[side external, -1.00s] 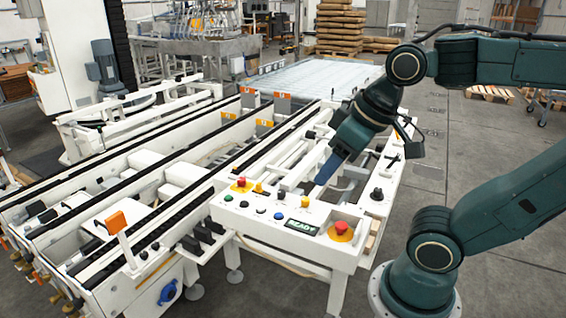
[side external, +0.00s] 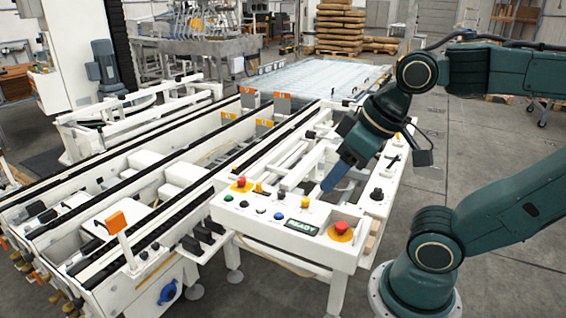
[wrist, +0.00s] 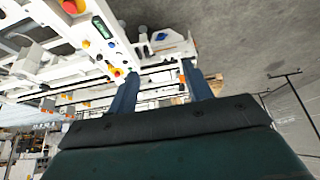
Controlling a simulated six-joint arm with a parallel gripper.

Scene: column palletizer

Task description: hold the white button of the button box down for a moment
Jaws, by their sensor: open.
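The button box (side external: 290,240) is a white panel at the front end of the frame in the side view. A small pale button (side external: 244,204), which looks like the white one, sits in its front row beside dark and blue buttons. My gripper (side external: 331,183) is above and behind the panel, to the right of that button and apart from it. In the wrist view my gripper (wrist: 164,76) shows two blue fingers spread apart with nothing between them. The panel shows at upper left there, and I cannot make out the white button.
A red mushroom button (side external: 341,228) on a yellow base stands at the panel's right, near a lit READY display (side external: 302,227). Another red button (side external: 241,183) is at the left end. A black knob (side external: 377,194) stands to the right. White conveyor rails (side external: 150,210) lie left.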

